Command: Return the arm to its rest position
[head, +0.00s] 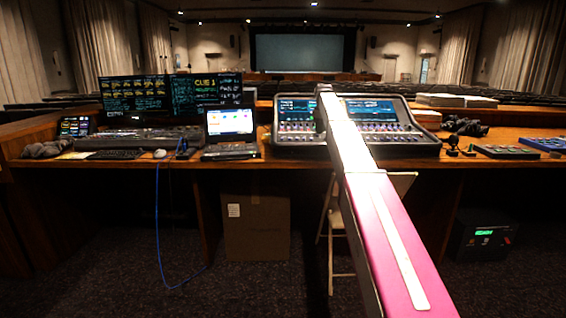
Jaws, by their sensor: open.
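My arm reaches up from the lower right, with a pink part close to me and a pale part farther out. Its far end is over the left part of the mixing console (405,139), with a small dark part beside it. I cannot make out gripper fingers there; they are hidden or out of the picture. The arm covers part of the console and its screens. I cannot tell whether the arm's end touches the console. No held thing shows.
A laptop (231,127), keyboard (114,155) and monitors stand left on the desk (475,162). Small control pads (507,152) lie right. Below are a folding chair (342,262), a cardboard box (257,228), a dark unit with a green display (481,236) and a blue cable (157,215).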

